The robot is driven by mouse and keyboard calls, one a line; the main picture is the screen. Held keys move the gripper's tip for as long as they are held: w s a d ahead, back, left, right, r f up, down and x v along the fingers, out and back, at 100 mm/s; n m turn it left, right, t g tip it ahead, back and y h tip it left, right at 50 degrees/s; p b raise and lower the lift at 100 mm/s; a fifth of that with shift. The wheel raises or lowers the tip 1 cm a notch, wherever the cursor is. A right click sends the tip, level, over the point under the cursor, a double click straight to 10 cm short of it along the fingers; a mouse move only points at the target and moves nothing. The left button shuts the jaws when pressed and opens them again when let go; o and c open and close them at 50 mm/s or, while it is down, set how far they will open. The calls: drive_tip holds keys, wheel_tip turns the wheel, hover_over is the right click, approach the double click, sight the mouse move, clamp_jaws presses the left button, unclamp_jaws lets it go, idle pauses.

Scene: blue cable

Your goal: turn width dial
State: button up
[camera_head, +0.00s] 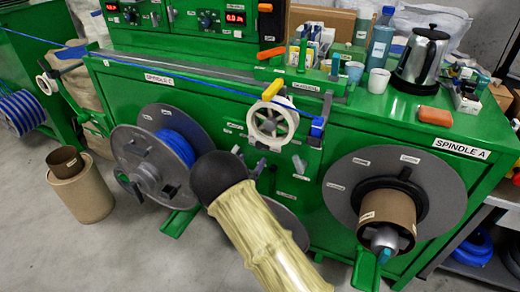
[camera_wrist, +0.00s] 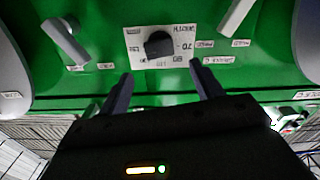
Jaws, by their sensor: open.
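In the wrist view the width dial is a dark knob (camera_wrist: 158,45) on a white printed plate (camera_wrist: 135,52) fixed to the green panel. The lettering and numbers around the knob appear upside down. My gripper (camera_wrist: 162,84) is open, with one dark finger on each side below the knob in the picture. The fingers look apart from the knob, with nothing between them; the exact distance is hard to tell. In the head view my arm covers this part of the machine front, and neither the dial nor my fingers can be made out.
Grey levers (camera_wrist: 66,42) and (camera_wrist: 238,16) stick out on both sides of the plate. In the head view a reel of blue cable (camera_head: 172,145) is left of my arm, and a large grey spool (camera_head: 440,190) is right. A cardboard drum (camera_head: 82,195) stands on the floor.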

sight(261, 146)
drive_tip(key=x, duration=0.8)
drive_tip(key=shift+w+b, duration=0.15)
drive_tip(key=shift+b, duration=0.2)
drive_tip(key=c, duration=1)
